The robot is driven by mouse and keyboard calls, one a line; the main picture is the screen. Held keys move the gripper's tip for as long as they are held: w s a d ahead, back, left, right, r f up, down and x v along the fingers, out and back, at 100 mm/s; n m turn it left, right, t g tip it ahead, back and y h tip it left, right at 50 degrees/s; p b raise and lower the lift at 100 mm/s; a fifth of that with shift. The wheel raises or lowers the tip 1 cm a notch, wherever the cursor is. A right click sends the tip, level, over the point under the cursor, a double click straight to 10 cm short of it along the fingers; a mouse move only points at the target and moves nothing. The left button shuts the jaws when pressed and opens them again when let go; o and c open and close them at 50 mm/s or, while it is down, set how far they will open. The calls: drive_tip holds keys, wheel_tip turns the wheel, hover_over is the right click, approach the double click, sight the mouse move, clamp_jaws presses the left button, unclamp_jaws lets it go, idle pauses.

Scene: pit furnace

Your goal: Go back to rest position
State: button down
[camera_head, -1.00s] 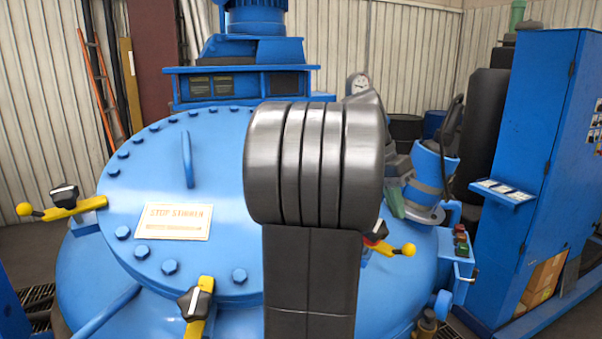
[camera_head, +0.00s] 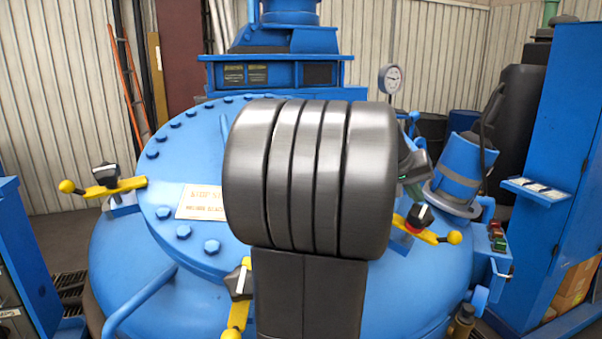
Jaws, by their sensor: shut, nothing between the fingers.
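My own arm fills the middle of the view, with a large ribbed dark grey joint above a dark link. A small dark and green piece shows past the joint's right edge; I cannot tell what it is. My gripper's fingers do not show. Behind my arm is the big blue furnace (camera_head: 140,285) with its round bolted lid (camera_head: 175,160). My arm hides the lid's middle and part of its orange-lettered sign (camera_head: 196,202).
Yellow clamp handles stand at the lid's left (camera_head: 105,187), front (camera_head: 236,312) and right (camera_head: 433,232). A round gauge (camera_head: 391,79) and a tilted blue cylinder (camera_head: 462,168) are at right. A tall blue cabinet (camera_head: 575,110) stands far right. An orange ladder (camera_head: 130,85) leans at the back left.

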drive_tip(key=shift+n+t, duration=0.6)
drive_tip(key=shift+n, duration=0.2)
drive_tip(key=a+b, duration=0.1)
drive_tip(key=a, duration=0.1)
drive_tip(key=a+b, duration=0.1)
drive_tip(key=a, duration=0.1)
drive_tip(key=shift+w+a+f, duration=0.1)
drive_tip(key=shift+a+f, duration=0.1)
drive_tip(key=shift+a, duration=0.1)
drive_tip(key=shift+v, duration=2.15)
